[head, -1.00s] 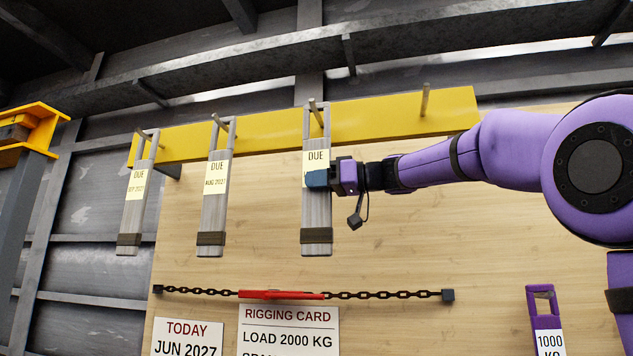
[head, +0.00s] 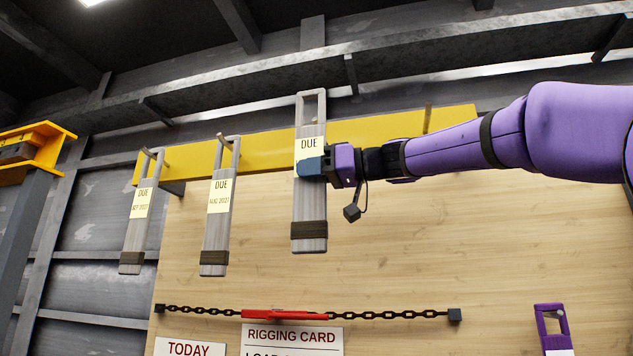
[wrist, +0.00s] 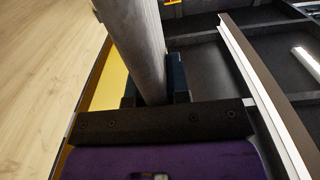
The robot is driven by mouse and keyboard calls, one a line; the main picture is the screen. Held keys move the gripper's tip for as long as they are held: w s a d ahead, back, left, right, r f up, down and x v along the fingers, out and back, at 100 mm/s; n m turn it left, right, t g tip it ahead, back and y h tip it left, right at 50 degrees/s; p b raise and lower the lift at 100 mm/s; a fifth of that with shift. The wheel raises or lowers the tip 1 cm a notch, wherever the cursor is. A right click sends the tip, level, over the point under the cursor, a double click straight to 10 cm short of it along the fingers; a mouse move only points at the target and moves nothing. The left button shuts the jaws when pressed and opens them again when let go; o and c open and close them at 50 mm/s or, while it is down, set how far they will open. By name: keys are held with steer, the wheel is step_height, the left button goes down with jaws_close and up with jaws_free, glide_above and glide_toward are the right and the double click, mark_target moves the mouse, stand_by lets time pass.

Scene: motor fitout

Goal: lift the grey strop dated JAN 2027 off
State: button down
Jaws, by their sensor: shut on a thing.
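The grey strop (head: 310,205) in my gripper has a cream tag (head: 307,147) reading DUE; my gripper covers the date. My gripper (head: 311,168) is shut on this strop at its tag, from the right. The strop hangs upright, its top loop above the yellow rail (head: 262,148), and it appears clear of its peg. In the wrist view the strop (wrist: 137,40) runs up from between the dark jaws (wrist: 155,90).
Two other grey strops hang on pegs to the left, one tagged AUG 2027 (head: 214,235) and one tagged SEP 2027 (head: 134,235). A bare peg (head: 428,118) stands at the right. Below are a chain with a red bar (head: 285,315), a rigging card (head: 292,336) and a purple strop (head: 553,325).

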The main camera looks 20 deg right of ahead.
steer(key=s+a, duration=1)
steer(key=s, duration=0.5)
steer(key=s+a, duration=1)
steer(key=s, duration=0.5)
steer(key=shift+s+a, duration=0.2)
steer(key=shift+s, duration=0.1)
steer(key=shift+w+d, duration=0.1)
steer(key=shift+w, duration=0.05)
